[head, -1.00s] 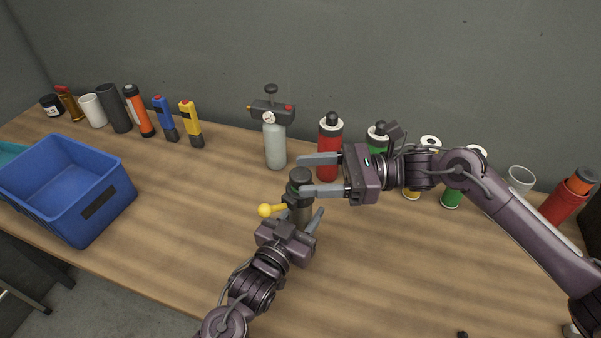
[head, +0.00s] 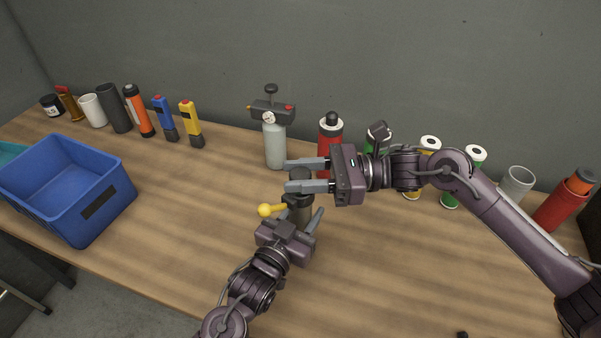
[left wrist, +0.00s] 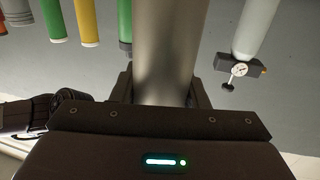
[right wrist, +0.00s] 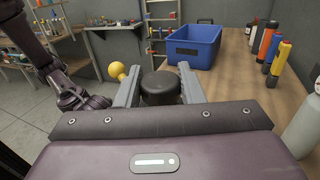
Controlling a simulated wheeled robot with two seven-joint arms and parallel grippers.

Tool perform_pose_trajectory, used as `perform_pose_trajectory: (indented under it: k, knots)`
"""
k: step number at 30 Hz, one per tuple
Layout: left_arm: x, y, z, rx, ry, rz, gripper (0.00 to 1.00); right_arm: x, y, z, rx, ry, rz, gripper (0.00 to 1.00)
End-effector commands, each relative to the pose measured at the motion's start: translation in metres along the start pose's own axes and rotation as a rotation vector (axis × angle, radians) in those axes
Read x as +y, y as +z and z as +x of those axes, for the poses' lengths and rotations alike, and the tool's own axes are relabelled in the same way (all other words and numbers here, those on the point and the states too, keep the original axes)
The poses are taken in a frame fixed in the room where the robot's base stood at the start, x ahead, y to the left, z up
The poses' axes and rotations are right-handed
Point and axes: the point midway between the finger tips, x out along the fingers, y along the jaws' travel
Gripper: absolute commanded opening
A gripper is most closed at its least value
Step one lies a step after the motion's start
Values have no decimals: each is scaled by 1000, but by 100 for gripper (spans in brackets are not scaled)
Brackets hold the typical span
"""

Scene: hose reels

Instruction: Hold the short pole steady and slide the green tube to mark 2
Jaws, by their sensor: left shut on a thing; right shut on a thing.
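A grey metallic cylinder with a black cap (head: 301,174) and a yellow ball knob (head: 265,211) stands upright mid-table. My left gripper (head: 302,212) is shut around its grey body, which fills the middle of the left wrist view (left wrist: 165,50). My right gripper (head: 290,176) is shut on the black cap; the right wrist view shows the cap (right wrist: 160,87) between its fingers. Neither gripper holds anything green. A green cylinder (head: 371,147) is partly hidden behind my right arm, and green tubes (left wrist: 52,20) also show in the left wrist view. No numbered marks are readable.
A grey bottle with a gauge (head: 275,145) and a red bottle (head: 330,135) stand close behind the grippers. A blue crate (head: 105,203) is at left. Several small cylinders line the back. The front of the table is mostly clear.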

Motion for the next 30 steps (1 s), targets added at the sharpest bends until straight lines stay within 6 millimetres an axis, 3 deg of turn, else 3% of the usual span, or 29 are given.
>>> perform_pose_trajectory:
  k: [5, 12, 15, 26, 27, 30]
  knots:
    - [0, 0, 0, 0, -1, 1, 6, -1, 10, -1, 1, -2, -5, 0]
    - [0, 0, 0, 0, -1, 1, 6, -2, 62, 0, 1, -4, -7, 0]
    - [0, 0, 0, 0, -1, 1, 6, -1, 76, 0, 1, -4, -5, 0]
    - [0, 0, 0, 0, 0, 1, 6, -1, 81, -1, 1, -4, -2, 0]
    - [0, 0, 0, 0, 0, 1, 6, -1, 81, -1, 1, -4, -2, 40]
    - [0, 0, 0, 0, 0, 0, 6, -1, 80, 0, 1, -3, -2, 53]
